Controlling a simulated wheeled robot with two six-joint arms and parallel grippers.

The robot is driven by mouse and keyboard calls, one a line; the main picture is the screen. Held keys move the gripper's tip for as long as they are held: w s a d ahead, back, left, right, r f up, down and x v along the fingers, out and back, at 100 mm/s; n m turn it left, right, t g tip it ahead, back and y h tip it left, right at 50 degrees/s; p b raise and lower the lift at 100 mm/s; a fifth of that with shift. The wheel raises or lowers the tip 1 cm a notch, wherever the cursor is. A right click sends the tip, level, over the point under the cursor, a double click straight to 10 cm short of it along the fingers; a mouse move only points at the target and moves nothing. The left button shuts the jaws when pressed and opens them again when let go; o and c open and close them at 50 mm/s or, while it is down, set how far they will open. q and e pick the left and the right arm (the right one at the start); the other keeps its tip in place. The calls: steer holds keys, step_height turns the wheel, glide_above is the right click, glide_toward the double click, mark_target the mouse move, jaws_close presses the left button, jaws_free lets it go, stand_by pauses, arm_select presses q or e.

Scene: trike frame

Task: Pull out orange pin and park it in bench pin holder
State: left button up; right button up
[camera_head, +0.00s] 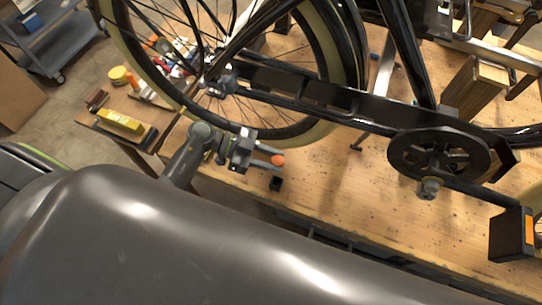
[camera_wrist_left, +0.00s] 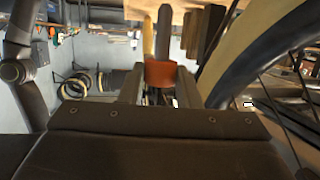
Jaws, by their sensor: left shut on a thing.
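My left gripper (camera_head: 268,156) is shut on the orange pin (camera_head: 278,160), whose rounded orange end shows at the fingertips. In the left wrist view the pin (camera_wrist_left: 160,73) shows as an orange-red piece between the two fingers. The rest of the pin is hidden or too small to tell. A small black block (camera_head: 276,184) with a dark top lies just below the fingertips in the head view, near the bench edge; it may be the bench pin holder. I cannot tell whether the pin touches it. My right gripper is not in view.
The trike's wheel (camera_head: 318,40), black chain guard (camera_head: 300,92) and crank (camera_head: 430,160) stand behind and right of the gripper. The wooden bench (camera_head: 340,200) is clear right of the black block. A side table (camera_head: 125,125) holds a yellow box (camera_head: 119,121).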

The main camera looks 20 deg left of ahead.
arm_select(q)
step_height(320, 180, down, 5)
steer(key=b, duration=0.3)
steer(key=shift+a+r, duration=0.1)
steer(key=shift+r, duration=0.05)
steer(key=shift+f, duration=0.45)
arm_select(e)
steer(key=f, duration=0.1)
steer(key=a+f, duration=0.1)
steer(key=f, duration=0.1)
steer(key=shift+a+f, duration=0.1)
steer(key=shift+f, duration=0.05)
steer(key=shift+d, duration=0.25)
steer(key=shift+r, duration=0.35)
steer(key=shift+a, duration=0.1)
arm_select(q)
steer(key=shift+p, duration=0.35)
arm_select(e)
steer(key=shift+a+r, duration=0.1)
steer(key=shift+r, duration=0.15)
arm_select(q)
steer(key=shift+p, duration=0.35)
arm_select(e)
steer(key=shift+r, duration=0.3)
